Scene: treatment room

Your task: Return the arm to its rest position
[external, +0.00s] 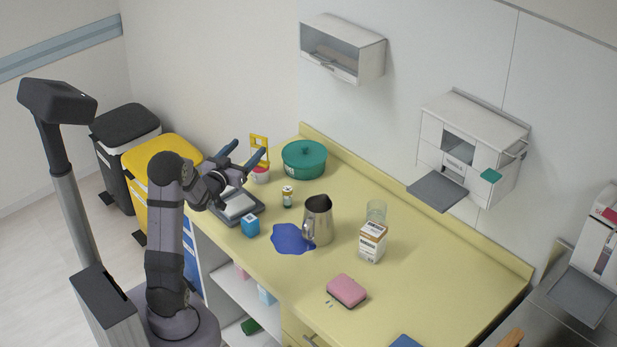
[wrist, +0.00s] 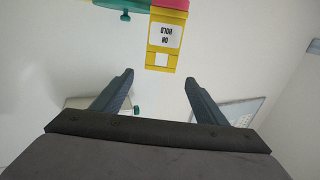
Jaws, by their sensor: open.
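My arm rises from its base at the left of the external view and bends over at the top. The yellow sign, reading "ON HOLD" upside down, appears beyond the fingertips in the wrist view (wrist: 164,45).
A grey scale (external: 238,206) lies below the wrist. A blue box (external: 251,225), small vial (external: 287,197), steel jug (external: 318,220), blue spill (external: 288,238), carton (external: 372,242), glass (external: 376,211) and pink pouch (external: 346,290) occupy the yellow counter (external: 440,265). Its right part is mostly clear. Bins (external: 160,150) stand behind the arm.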

